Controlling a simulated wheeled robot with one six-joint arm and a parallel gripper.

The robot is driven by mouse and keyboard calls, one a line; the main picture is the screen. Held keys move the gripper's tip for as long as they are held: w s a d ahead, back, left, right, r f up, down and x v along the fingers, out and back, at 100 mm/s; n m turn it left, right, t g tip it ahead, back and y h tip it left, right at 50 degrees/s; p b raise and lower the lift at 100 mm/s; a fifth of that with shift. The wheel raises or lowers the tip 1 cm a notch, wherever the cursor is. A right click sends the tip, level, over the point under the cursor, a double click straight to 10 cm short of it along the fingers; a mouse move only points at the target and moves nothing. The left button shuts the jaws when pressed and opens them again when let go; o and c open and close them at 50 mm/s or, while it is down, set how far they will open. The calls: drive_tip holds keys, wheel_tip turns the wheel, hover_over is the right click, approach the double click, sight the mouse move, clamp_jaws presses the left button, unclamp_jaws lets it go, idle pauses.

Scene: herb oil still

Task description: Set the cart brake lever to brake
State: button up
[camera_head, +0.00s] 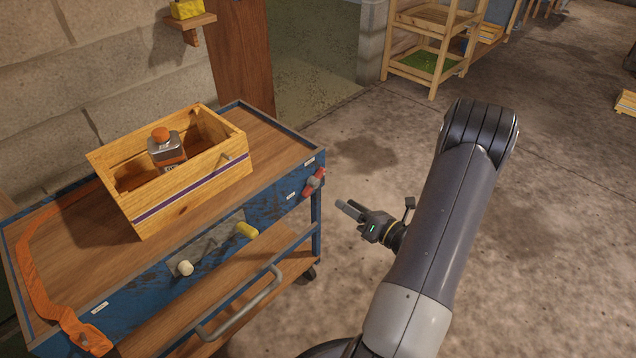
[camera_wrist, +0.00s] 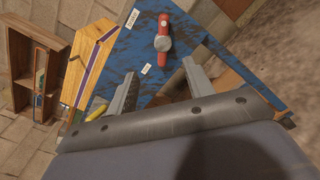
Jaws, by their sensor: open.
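A red lever (camera_head: 314,182) with a grey hub sits at the right end of the blue front panel of the cart (camera_head: 275,205). I take it for the brake lever. It slants between two small white labels, one up and right, one to the left, too small to read. In the wrist view the red lever (camera_wrist: 164,27) lies ahead of the fingers, with a label near each end. My gripper (camera_head: 350,209) is open and empty, to the right of the lever and apart from it. Its two fingers (camera_wrist: 159,76) are spread in the wrist view.
A yellow knob (camera_head: 247,230) and a white knob (camera_head: 185,268) stick out of the same panel, above a grey handle (camera_head: 240,305). A wooden crate (camera_head: 190,195) holding an orange-capped bottle (camera_head: 166,147) stands on the cart. An orange strap (camera_head: 40,265) lies left.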

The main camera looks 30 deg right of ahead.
sight(318, 183)
drive_tip(key=x, duration=0.7)
drive_tip(key=b+x, duration=0.1)
drive_tip(key=x, duration=0.2)
drive_tip(key=shift+w+d, duration=0.2)
drive_tip(key=shift+w, duration=0.25)
drive_tip(key=c, duration=1)
drive_tip(key=shift+o, duration=0.2)
drive_tip(key=shift+f, duration=0.1)
